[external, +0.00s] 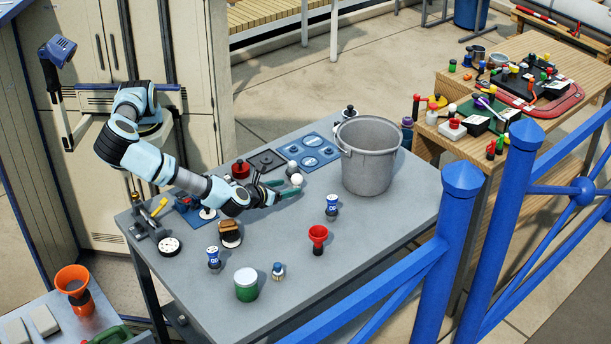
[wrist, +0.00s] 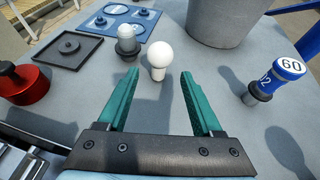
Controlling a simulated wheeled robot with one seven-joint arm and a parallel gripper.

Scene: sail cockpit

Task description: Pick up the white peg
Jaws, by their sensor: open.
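The white peg (wrist: 159,57) has a round white head on a short stem and stands upright on the grey table in the wrist view. It also shows in the external view (external: 297,180), close to the fingertips. My gripper (wrist: 158,95) is open and empty, with two teal fingers spread apart. In the external view my gripper (external: 290,186) hangs low over the table. The peg stands just beyond the fingertips, roughly centred between them, and nothing visibly touches it.
A large grey bucket (external: 369,157) stands behind to the right. A red pot (wrist: 22,82) and black tray (wrist: 68,49) lie left.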

